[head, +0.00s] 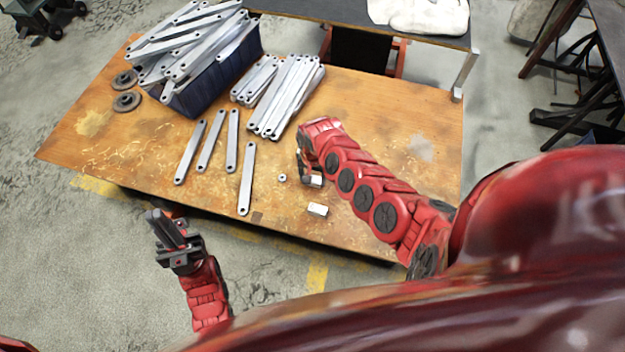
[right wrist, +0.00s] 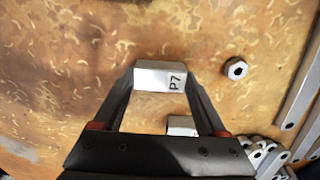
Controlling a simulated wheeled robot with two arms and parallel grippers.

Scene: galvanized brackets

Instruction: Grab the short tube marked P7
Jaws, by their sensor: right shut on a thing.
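The short tube marked P7 (right wrist: 160,76) is a pale grey metal block with dark lettering on its side. In the right wrist view it sits between my right gripper's fingertips (right wrist: 158,74), which are shut on it. In the head view the tube (head: 313,181) shows at the end of my right gripper (head: 307,174), over the table. I cannot tell whether it touches the table. A second short tube (head: 318,209) lies nearer the table's front edge; it is partly hidden in the right wrist view (right wrist: 182,122). My left gripper (head: 174,240) is off the table's front left side, its jaw gap unclear.
A small nut (head: 282,178) lies left of the right gripper. Several flat metal bars (head: 247,178) lie loose on the wooden table (head: 110,155), with stacked bars (head: 287,95) behind. A dark blue bin (head: 205,90) full of bars and two dark discs (head: 127,101) stand back left.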

